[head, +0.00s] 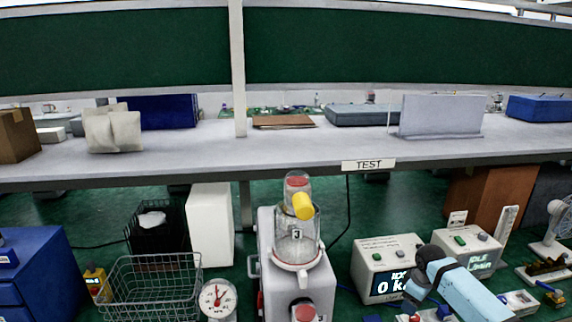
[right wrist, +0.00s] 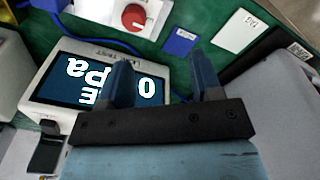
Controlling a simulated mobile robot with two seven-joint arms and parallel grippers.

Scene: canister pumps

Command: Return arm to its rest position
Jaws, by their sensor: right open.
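My right arm comes in at the lower right of the head view. Its gripper (head: 412,298) is low, beside the front right of a white meter box (head: 376,254). In the right wrist view the gripper (right wrist: 165,82) has its two blue fingers apart with nothing between them. The box's screen (right wrist: 108,85) reads 0 and a pressure unit behind the fingers. A pump marked 3 (head: 297,240), with a clear canister and a yellow part on top, stands left of the arm. My left gripper is not in view.
A wire basket (head: 150,285) and a round dial gauge (head: 217,298) stand left of the pump. A grey shelf (head: 330,147) labelled TEST runs across behind. The green surface between pump and meter box is mostly free.

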